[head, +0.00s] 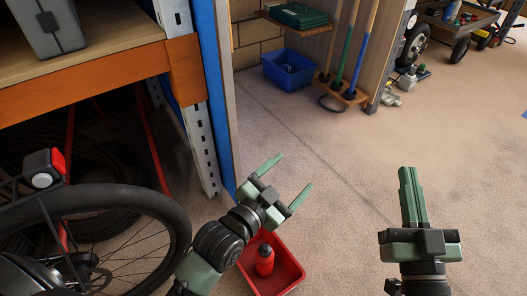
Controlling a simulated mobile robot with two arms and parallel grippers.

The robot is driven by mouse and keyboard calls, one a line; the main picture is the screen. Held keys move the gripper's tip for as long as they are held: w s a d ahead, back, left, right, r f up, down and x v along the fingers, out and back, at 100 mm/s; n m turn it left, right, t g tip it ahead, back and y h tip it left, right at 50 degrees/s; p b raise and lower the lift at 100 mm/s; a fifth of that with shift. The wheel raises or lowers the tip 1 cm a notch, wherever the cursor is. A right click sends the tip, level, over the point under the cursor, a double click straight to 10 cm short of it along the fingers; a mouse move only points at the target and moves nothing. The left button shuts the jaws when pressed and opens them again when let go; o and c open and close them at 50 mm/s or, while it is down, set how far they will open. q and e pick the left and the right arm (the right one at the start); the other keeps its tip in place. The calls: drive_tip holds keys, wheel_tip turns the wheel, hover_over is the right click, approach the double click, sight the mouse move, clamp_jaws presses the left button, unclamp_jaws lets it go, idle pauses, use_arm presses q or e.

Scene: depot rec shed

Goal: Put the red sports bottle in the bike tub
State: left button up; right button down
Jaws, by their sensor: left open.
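The red sports bottle (265,262) with a dark cap stands in a red tub (291,262) on the floor at the bottom middle of the head view. The tub is beside the bicycle, and part of it is hidden by my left arm. My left gripper (293,173) is open and empty, with its fingers apart, and appears beyond the bottle in the picture. My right gripper (408,180) is to the right, with its fingers together and nothing seen between them.
A bicycle wheel (184,222) stands at the left, below an orange-edged shelf (120,72). A blue tub (290,69) and long-handled tools (352,55) stand at the back. A wheeled cart (462,22) is at the far right. The middle floor is clear.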

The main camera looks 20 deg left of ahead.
use_arm(q)
drive_tip(key=s+a+r+n+t, duration=0.2)
drive_tip(key=r, duration=0.4)
drive_tip(key=s+a+r+n+t, duration=0.2)
drive_tip(key=s+r+n+t, duration=0.1)
drive_tip(key=r, duration=0.4)
drive_tip(key=shift+s+a+r+n, duration=0.25)
drive_tip(key=shift+s+n, duration=0.05)
